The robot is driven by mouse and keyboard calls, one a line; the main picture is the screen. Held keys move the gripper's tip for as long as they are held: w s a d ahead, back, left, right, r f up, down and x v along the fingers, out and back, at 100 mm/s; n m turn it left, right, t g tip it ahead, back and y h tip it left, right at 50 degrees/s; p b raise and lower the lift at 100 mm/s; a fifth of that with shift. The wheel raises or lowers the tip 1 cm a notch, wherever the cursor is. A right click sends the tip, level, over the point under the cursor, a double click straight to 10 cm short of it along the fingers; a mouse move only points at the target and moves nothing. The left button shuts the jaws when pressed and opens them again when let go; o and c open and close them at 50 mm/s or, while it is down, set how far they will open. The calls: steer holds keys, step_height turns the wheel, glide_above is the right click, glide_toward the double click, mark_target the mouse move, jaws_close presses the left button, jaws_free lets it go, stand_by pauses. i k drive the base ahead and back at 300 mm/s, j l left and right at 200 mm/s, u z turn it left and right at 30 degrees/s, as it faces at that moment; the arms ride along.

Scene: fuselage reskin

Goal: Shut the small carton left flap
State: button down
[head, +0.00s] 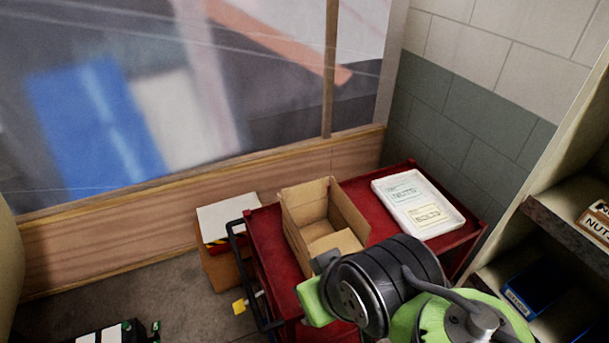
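The small carton (318,193) is an open brown cardboard box on a red cart. Its right flap (352,216) stands out along the right side. A flat cardboard piece (337,243) shows at its near end, partly behind my arm. The left side (291,226) shows as a thin edge, and I cannot tell exactly how the left flap lies. My black and green arm (385,280) is close in front of the carton, at its near end. My gripper's fingers cannot be made out, and I cannot tell whether they touch the carton.
The red cart (268,229) has a white tray (447,222) with nuts and bolts labels right of the carton. A box with a white top (228,216) stands left of the cart. A wooden-framed, film-covered panel (200,172) is behind. Shelves (570,226) stand at right.

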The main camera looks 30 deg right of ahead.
mark_target(299, 194)
steer(key=j+z, duration=0.15)
steer(key=j, duration=0.25)
steer(key=i+j+z, duration=0.15)
steer(key=j, duration=0.25)
steer(key=i+j+z, duration=0.15)
steer(key=j, duration=0.25)
steer(key=j+z, duration=0.15)
steer(key=j, duration=0.25)
steer(key=i+j+z, duration=0.45)
steer(key=i+j, duration=0.3)
steer(key=i, duration=0.15)
